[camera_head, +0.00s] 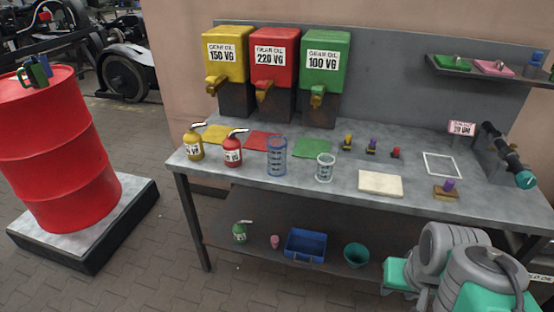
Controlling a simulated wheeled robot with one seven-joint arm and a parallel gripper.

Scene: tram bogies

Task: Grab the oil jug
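Several vessels could be the oil jug, and I cannot tell which one is meant. A yellow spouted oil can (194,146) and a red spouted oil can (232,152) stand upright on the left part of the bench top. Right of them stand a blue graduated jug (277,157) and a clear graduated jug (325,168). A green spouted can (239,233) is on the lower shelf. A green jug-like item (35,74) sits on the red drum. My arm shows at the lower right, but my gripper is out of view.
The grey bench (224,178) carries yellow (226,45), red (275,52) and green (325,60) gear oil tanks at the back. A pale pad (380,184) lies at the bench's front. The red drum (62,160) stands on a low plinth at left, with paved floor between.

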